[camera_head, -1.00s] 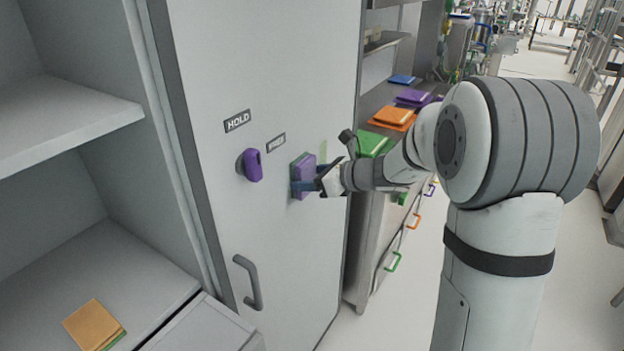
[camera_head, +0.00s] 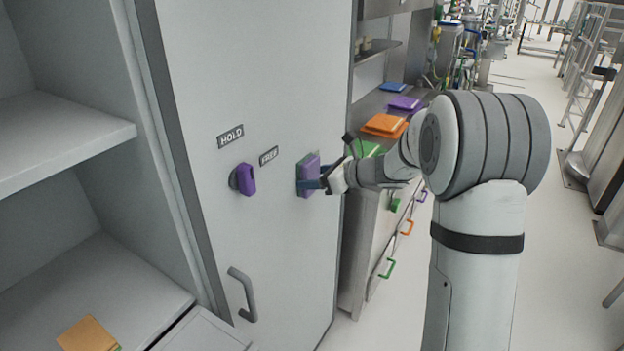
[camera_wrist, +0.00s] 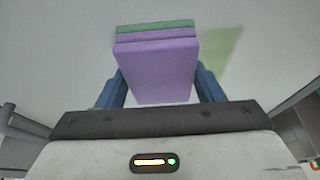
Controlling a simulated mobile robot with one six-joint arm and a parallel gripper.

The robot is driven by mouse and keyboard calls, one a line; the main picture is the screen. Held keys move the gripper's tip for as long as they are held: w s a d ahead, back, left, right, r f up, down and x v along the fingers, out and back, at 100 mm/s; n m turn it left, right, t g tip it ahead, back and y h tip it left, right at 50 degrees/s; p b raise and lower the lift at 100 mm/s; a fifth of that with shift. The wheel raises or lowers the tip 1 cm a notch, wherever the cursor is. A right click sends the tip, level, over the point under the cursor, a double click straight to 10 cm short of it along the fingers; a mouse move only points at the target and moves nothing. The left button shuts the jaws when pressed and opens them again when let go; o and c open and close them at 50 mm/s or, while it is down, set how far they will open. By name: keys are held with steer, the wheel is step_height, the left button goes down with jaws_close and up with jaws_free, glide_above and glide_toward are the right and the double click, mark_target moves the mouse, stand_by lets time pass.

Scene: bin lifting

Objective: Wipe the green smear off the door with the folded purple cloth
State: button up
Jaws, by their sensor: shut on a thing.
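The folded purple cloth (camera_head: 309,177) is a thick block between the blue fingers of my gripper (camera_head: 318,182), held at the door (camera_head: 275,90). In the wrist view the cloth (camera_wrist: 160,70) has a green layer at its door-side edge, and my gripper (camera_wrist: 160,88) has a finger on each side of it. The cloth looks close against the door; I cannot tell if it touches. The green smear (camera_wrist: 220,52) shows as a pale patch on the door right of the cloth in the wrist view. In the head view it is not clearly visible, with the cloth and gripper in that area.
A purple knob (camera_head: 243,180) with HOLD and FREE labels is left of the cloth, and a grey handle (camera_head: 243,294) is below. Open shelves (camera_head: 70,140) are at left. A counter with orange folded cloths (camera_head: 384,125) stands right, behind my arm.

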mark_target(291, 187)
steer(key=w+d+p, duration=0.2)
steer(key=w+d, duration=0.2)
steer(key=w, duration=0.3)
steer(key=shift+d, duration=0.3)
stand_by(0.4)
steer(key=shift+s+a, duration=0.1)
steer(key=shift+s+a+f+b, duration=0.1)
steer(key=shift+s+a+b, duration=0.4)
steer(key=shift+s, duration=0.3)
steer(key=shift+s+a+r+b, duration=0.1)
steer(key=shift+s+a+b, duration=0.4)
steer(key=shift+s, duration=0.3)
steer(key=shift+s+a+f+b, duration=0.1)
steer(key=shift+s+a+b, duration=0.25)
steer(key=shift+s+a, duration=0.35)
steer(key=shift+s+a+b, duration=0.5)
steer(key=shift+s+a, duration=0.2)
steer(key=shift+s, duration=0.4)
steer(key=shift+s+a+b, duration=0.5)
steer(key=shift+s+a, duration=0.2)
steer(key=shift+s, duration=0.45)
steer(key=shift+s+a+b, duration=0.5)
steer(key=shift+s+a, duration=0.2)
steer(key=shift+s, duration=0.4)
